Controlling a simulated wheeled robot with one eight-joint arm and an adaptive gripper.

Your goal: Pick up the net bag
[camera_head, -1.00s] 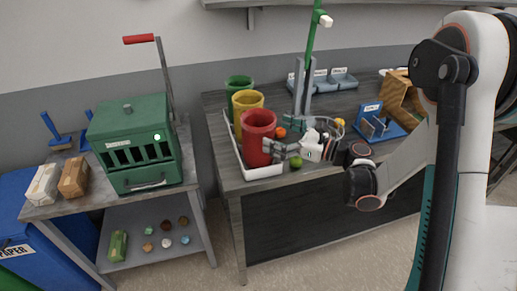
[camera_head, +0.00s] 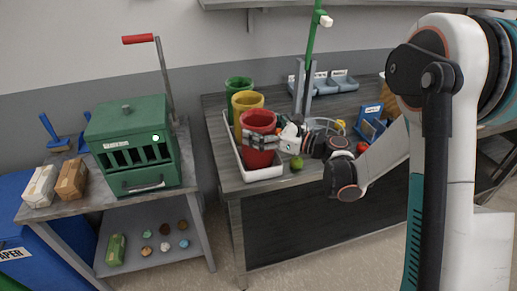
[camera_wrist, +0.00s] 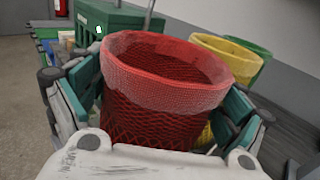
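The red net bag (camera_head: 259,122) stands open-topped and upright at the front of the white tray. In the wrist view the bag (camera_wrist: 155,115) fills the middle, with a mesh body and a paler mesh band around its rim. My gripper (camera_head: 262,141) straddles it, with one finger across its near side in the head view. In the wrist view the teal finger pads (camera_wrist: 158,100) are spread at the bag's left and right sides, close to its wall. I cannot tell whether they touch it. A yellow (camera_head: 247,100) and a green (camera_head: 239,84) bag stand behind it.
The white tray (camera_head: 264,174) holds the row of bags near the table's left edge. A green fruit (camera_head: 296,164) and a red one (camera_head: 362,146) lie nearby. A green pole rises behind. A green slotted machine (camera_head: 140,150) stands on the left table.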

